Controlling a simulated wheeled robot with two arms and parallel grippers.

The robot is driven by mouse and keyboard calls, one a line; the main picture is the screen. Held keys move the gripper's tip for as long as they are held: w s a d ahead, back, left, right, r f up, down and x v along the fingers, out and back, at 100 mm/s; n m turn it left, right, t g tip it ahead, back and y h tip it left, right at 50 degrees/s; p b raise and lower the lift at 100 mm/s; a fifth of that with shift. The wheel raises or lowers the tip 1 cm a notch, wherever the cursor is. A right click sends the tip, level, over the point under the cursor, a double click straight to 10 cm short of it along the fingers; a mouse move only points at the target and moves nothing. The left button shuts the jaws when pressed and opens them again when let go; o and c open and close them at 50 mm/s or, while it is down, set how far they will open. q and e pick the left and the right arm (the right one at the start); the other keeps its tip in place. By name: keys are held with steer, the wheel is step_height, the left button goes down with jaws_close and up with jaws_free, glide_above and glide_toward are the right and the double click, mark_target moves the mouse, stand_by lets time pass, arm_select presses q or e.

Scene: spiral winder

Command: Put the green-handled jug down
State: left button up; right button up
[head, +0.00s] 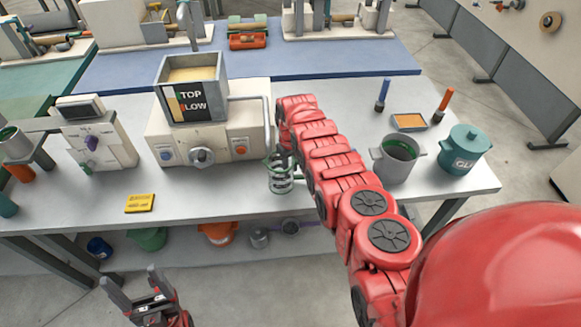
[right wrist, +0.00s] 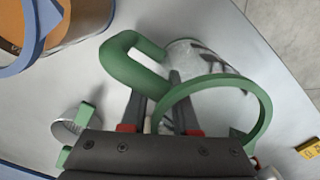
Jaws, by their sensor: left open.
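The green-handled jug (head: 281,180) shows in the head view near the front edge of the table, partly behind my right arm. In the right wrist view its pale body with dark marks (right wrist: 190,58), green rim ring and green handle (right wrist: 128,62) lie ahead of my right gripper (right wrist: 158,95). The two fingers sit either side of the handle and seem shut on it. Whether the jug's base touches the table cannot be told. In the head view the right fingertips are hidden. My left gripper (head: 132,280) is open and empty, low in front of the table.
The white table (head: 240,195) holds a cream machine with a hopper (head: 192,90) behind the jug. A yellow card (head: 139,203) lies to the left. A grey pot (head: 397,160) and a teal lidded pot (head: 465,150) stand right. An orange-topped vessel (right wrist: 85,22) shows in the wrist view.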

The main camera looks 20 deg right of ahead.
mark_target(291, 159)
steer(key=shift+s+r, duration=0.15)
steer(key=shift+r+p, duration=0.4)
steer(key=shift+p, duration=0.1)
step_height(291, 159, up, 3)
steer(key=shift+r+p, duration=0.15)
steer(key=shift+p, duration=0.85)
step_height(291, 159, up, 7)
steer(key=b, duration=0.3)
steer(key=shift+r, duration=0.65)
steer(key=shift+a, duration=0.1)
